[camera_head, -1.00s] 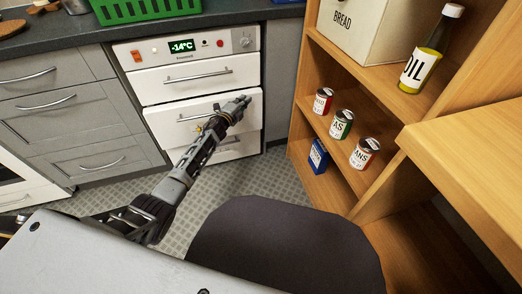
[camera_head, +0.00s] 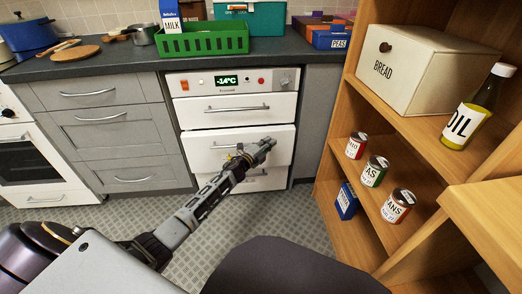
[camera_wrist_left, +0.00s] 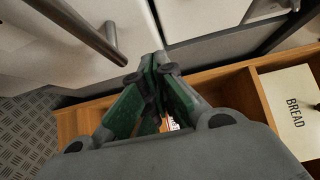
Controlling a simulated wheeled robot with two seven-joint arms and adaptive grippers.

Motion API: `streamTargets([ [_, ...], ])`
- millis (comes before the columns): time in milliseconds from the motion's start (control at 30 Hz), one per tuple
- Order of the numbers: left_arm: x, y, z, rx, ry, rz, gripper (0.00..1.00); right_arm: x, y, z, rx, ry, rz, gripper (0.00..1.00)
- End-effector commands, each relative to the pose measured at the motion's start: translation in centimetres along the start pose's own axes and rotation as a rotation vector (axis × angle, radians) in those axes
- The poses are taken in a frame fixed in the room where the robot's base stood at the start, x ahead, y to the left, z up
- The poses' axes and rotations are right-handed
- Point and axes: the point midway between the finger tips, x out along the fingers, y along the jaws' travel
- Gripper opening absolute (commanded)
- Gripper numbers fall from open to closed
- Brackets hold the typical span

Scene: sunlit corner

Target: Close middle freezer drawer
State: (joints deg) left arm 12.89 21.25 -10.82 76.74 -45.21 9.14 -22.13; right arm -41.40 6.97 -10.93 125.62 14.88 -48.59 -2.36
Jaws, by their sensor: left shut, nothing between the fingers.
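The white freezer (camera_head: 236,80) stands under the counter, its display reading -14°C. Its middle drawer (camera_head: 200,158) stands out a little beyond the top drawer (camera_head: 190,112); its bar handle is partly hidden by my gripper. The bottom drawer (camera_head: 270,181) shows partly below it. My left gripper (camera_head: 268,144) is shut and empty in front of the right part of the middle drawer front; I cannot tell whether it touches. In the left wrist view its green-padded fingers (camera_wrist_left: 158,58) meet at the tips, with a bar handle (camera_wrist_left: 85,30) at upper left. My right gripper is not in view.
A wooden shelf (camera_head: 330,195) with cans, a bread box (camera_head: 420,72) and an oil bottle (camera_head: 478,108) stands close on the right. Grey cabinets (camera_head: 110,140) are on the left. A green crate (camera_head: 205,40) stands on the counter. Tiled floor (camera_head: 275,215) lies clear before the freezer.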

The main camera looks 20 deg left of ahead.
Motion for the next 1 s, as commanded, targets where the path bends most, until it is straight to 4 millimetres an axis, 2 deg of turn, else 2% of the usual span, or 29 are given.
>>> streamTargets([
  [600, -4.9, 0.1, 0.0, -0.001, 0.000, 0.000, 0.00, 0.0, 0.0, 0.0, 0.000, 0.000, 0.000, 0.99],
  [1000, -5.7, 0.0, 0.0, 0.000, 0.000, 0.000, 0.00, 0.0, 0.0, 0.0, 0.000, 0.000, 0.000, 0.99],
])
